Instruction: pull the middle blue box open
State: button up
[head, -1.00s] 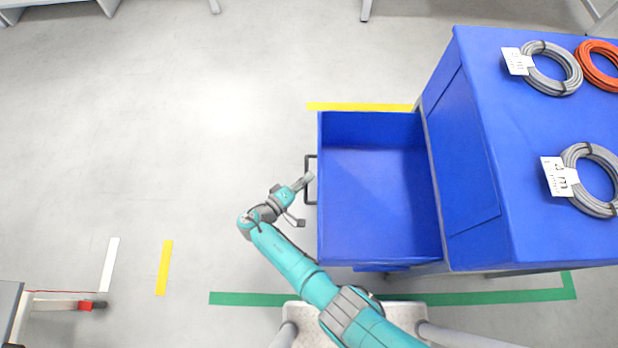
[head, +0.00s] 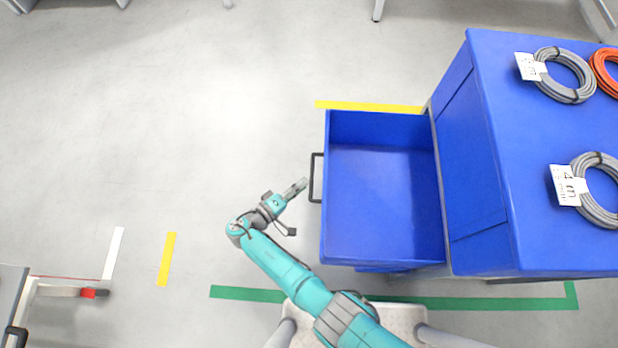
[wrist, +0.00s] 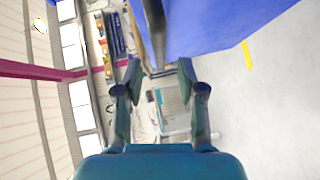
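A blue box (head: 380,215) stands pulled out to the left of the blue cabinet (head: 520,200), open at the top and empty inside. A dark bar handle (head: 316,178) is on its left face. My gripper (head: 303,184) is just left of the handle and apart from it. In the wrist view my gripper (wrist: 158,72) has its two fingers spread with nothing between them. The blue surface (wrist: 210,25) shows at the top of the wrist view. Whether this is the middle box cannot be told from above.
Grey cable coils (head: 563,75) and an orange coil (head: 608,70) lie on the cabinet top. Yellow (head: 166,260) and green (head: 250,293) tape marks the floor. The floor left of the box is clear. A cart with a red-tipped bar (head: 88,293) stands at the lower left.

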jog(key=f+v, duration=0.1)
jog(key=v, duration=0.5)
jog(key=shift+s+a+r, duration=0.25)
jog(key=shift+r, duration=0.3)
